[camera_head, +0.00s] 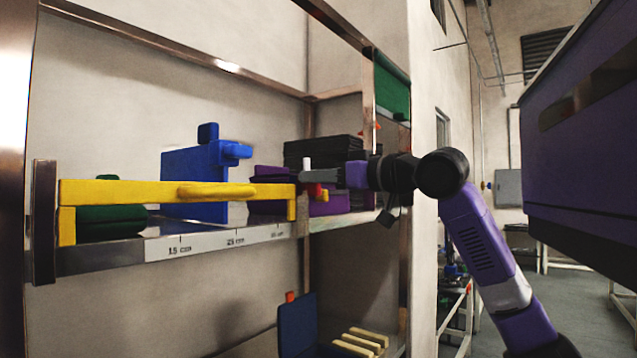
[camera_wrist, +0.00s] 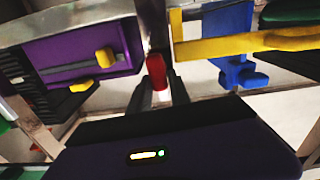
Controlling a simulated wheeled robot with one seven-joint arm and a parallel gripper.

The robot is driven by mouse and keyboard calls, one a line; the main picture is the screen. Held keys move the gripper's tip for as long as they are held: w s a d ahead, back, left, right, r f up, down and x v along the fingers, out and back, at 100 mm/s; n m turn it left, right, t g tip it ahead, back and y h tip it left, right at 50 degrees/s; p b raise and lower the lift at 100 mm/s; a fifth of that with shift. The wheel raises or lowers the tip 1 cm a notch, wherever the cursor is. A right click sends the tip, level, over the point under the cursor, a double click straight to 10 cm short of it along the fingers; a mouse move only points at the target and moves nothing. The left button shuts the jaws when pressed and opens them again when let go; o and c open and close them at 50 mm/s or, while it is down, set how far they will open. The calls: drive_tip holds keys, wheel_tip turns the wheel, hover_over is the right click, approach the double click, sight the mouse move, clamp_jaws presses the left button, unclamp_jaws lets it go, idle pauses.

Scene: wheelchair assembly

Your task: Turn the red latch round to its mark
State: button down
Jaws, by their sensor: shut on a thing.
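The red latch (camera_wrist: 156,72) stands between the two grey fingers of my gripper (camera_wrist: 159,88) in the wrist view, and the gripper is shut on it. In the head view, my gripper (camera_head: 318,178) reaches in from the right to the shelf post, at the right end of a yellow bar (camera_head: 120,192). A small part of the red latch (camera_head: 313,189) shows just below the fingers there. The fingers hide most of the latch in the head view. I cannot make out its mark in either view.
A blue bracket-like part (camera_head: 195,170) stands on the shelf behind the yellow bar. The shelf edge carries a white ruler strip (camera_head: 215,241). Dark stacked trays (camera_head: 325,150) and purple parts are close behind my gripper. A large purple cabinet-like body (camera_head: 580,140) fills the right side.

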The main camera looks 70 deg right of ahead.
drive_tip(key=n, duration=0.1)
drive_tip(key=n+b, duration=0.1)
drive_tip(key=n, duration=0.1)
drive_tip(key=shift+a+f+n, duration=0.1)
drive_tip(key=shift+a+n, duration=0.1)
drive_tip(key=shift+n, duration=0.1)
drive_tip(key=n, duration=0.1)
drive_tip(key=n+b, duration=0.1)
drive_tip(key=n, duration=0.1)
drive_tip(key=shift+w+a+f, duration=0.1)
drive_tip(key=shift+a+f, duration=0.1)
drive_tip(key=shift+n, duration=0.3)
drive_tip(key=shift+a+f+n+b, duration=0.15)
drive_tip(key=shift+n+b, duration=0.25)
drive_tip(key=shift+n, duration=1.2)
drive_tip(key=shift+f, duration=0.1)
